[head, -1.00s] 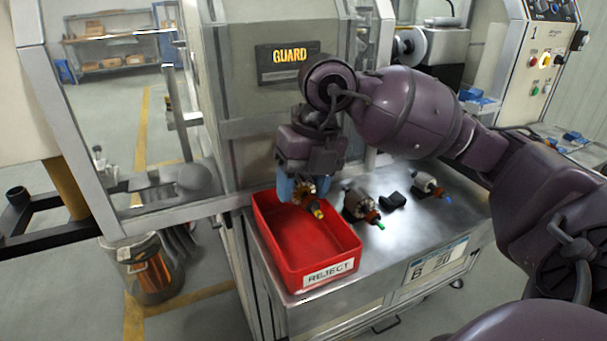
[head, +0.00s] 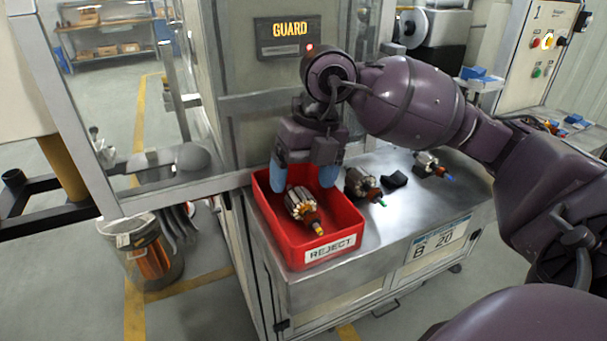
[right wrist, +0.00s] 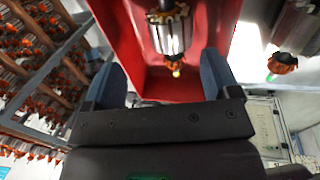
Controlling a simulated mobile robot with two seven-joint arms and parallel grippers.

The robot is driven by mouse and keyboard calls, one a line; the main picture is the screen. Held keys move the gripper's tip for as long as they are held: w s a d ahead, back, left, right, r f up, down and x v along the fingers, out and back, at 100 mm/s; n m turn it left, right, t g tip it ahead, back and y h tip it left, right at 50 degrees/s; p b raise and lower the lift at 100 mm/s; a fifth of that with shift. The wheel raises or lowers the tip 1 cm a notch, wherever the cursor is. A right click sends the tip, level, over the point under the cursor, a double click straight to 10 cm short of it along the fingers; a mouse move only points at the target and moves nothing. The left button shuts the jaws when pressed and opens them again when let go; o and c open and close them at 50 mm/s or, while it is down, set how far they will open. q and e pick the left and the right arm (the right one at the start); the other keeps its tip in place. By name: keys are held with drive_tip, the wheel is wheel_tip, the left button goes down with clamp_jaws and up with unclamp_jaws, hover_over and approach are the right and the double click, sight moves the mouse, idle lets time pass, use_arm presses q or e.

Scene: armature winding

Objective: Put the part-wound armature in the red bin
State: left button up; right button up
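The armature with the yellow shaft end (head: 303,207) lies in the red bin (head: 344,243), which is marked REJECT. It also shows in the right wrist view (right wrist: 174,35), inside the bin (right wrist: 135,75). My right gripper (head: 305,185) is over the bin, its blue fingers spread wide on either side of the armature and apart from it. In the right wrist view the two fingers (right wrist: 162,75) are wide apart with nothing held between them. My left gripper is not in view.
Two other armatures, one with a green end (head: 364,186) and one with a blue end (head: 430,165), lie on the metal bench (head: 400,225) right of the bin. A black block (head: 394,180) sits between them. The machine guard (head: 270,110) stands close behind the bin.

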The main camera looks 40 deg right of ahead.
drive_tip(key=shift+r, duration=0.2)
drive_tip(key=p+v, duration=0.1)
drive_tip(key=v, duration=0.9)
drive_tip(key=shift+r, duration=0.25)
idle(0.5)
